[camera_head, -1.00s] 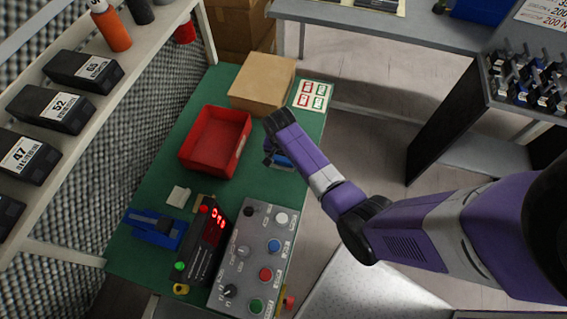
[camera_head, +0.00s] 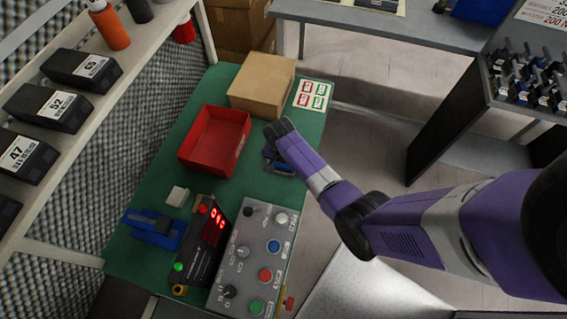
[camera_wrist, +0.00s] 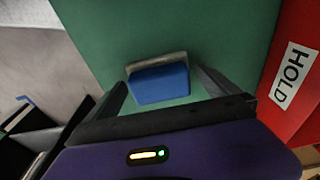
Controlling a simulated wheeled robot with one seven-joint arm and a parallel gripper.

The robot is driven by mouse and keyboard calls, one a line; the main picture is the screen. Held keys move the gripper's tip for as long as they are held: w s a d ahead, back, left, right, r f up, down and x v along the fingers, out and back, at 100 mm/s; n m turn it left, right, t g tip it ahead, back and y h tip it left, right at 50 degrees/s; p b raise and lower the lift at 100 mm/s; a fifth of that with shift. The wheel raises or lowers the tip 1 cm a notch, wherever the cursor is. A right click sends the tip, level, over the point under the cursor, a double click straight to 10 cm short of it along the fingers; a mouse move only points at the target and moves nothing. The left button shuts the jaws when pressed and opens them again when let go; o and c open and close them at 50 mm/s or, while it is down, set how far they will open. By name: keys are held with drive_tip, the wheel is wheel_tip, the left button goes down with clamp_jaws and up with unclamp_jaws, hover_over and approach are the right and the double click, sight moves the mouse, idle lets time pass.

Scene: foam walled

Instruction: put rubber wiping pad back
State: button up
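A blue pad with a grey strip along its far edge, which looks like the rubber wiping pad (camera_wrist: 160,84), lies on the green bench top (camera_wrist: 200,25) in the wrist view. My gripper (camera_wrist: 161,78) is open, one finger on each side of the pad with gaps showing. I cannot tell how far the fingertips are above the bench. In the head view my gripper (camera_head: 269,157) is low over the right edge of the bench, and part of the blue pad (camera_head: 284,168) shows beside it, mostly hidden by the arm.
A red tray (camera_head: 186,158) stands left of my gripper; its wall marked HOLD (camera_wrist: 296,80) is close in the wrist view. A cardboard box (camera_head: 262,84) and a label card (camera_head: 312,95) are behind. A grey button panel (camera_head: 250,262), timer box (camera_head: 208,245) and blue holder (camera_head: 150,229) stand in front.

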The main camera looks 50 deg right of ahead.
sight(282, 167)
drive_tip(key=shift+r, duration=0.15)
wheel_tip(282, 167, up, 12)
drive_tip(key=a+p, duration=0.1)
drive_tip(key=a, duration=0.1)
drive_tip(key=s+a+n+t, duration=0.2)
drive_tip(key=s+a, duration=0.2)
drive_tip(key=s+a+n+t, duration=0.2)
drive_tip(key=s+a, duration=0.2)
drive_tip(key=s+a+n+t, duration=0.2)
drive_tip(key=s+a, duration=0.2)
drive_tip(key=shift+s+f+n+t, duration=0.15)
drive_tip(key=shift+f+n+t, duration=0.15)
drive_tip(key=shift+n, duration=0.1)
drive_tip(key=s+a+r+n+t, duration=0.2)
drive_tip(key=s+r, duration=0.2)
drive_tip(key=r, duration=0.5)
drive_tip(key=s+a+r+n+t+y, duration=0.1)
drive_tip(key=s+a+r+n+t, duration=0.1)
drive_tip(key=r, duration=0.7)
drive_tip(key=s+a+r+n+t, duration=0.2)
drive_tip(key=s+r, duration=0.4)
drive_tip(key=r, duration=0.3)
drive_tip(key=shift+s+a+n+t+y, duration=0.35)
drive_tip(key=shift+n+t, duration=0.25)
drive_tip(key=shift+t, duration=0.3)
wheel_tip(282, 167, down, 3)
drive_tip(key=b, duration=0.2)
drive_tip(key=shift+r+b, duration=0.1)
drive_tip(key=shift+b, duration=0.2)
